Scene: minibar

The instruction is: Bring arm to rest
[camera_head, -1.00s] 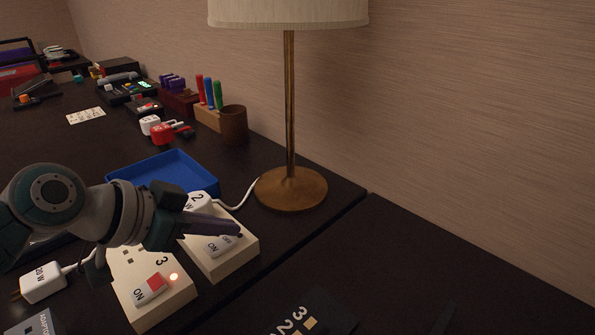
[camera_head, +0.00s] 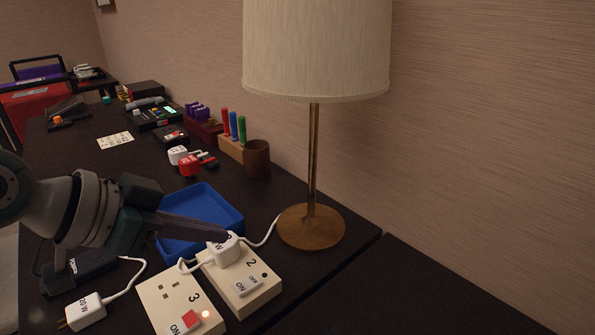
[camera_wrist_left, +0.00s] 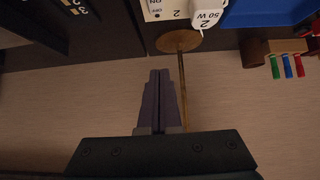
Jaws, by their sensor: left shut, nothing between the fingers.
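My left gripper (camera_head: 222,233) comes in from the left in the head view. Its purple-grey fingers are together with nothing between them. They show above the blue tray, pointing towards the white plug (camera_head: 226,250) on the socket box marked 2 (camera_head: 262,293); whether they touch the plug cannot be told. In the left wrist view the shut fingers (camera_wrist_left: 160,78) point towards the lamp base, with the wall behind. The socket box marked 3 (camera_head: 158,306) stands beside, with a red switch and a lit light. My right gripper is not in view.
A brass lamp (camera_head: 312,228) with a pale shade stands right of the tray (camera_head: 233,206). A loose white plug (camera_head: 86,311) lies at front left. A brown cup (camera_head: 257,160), coloured pens and red and white plugs stand further back. The dark desk at lower right is clear.

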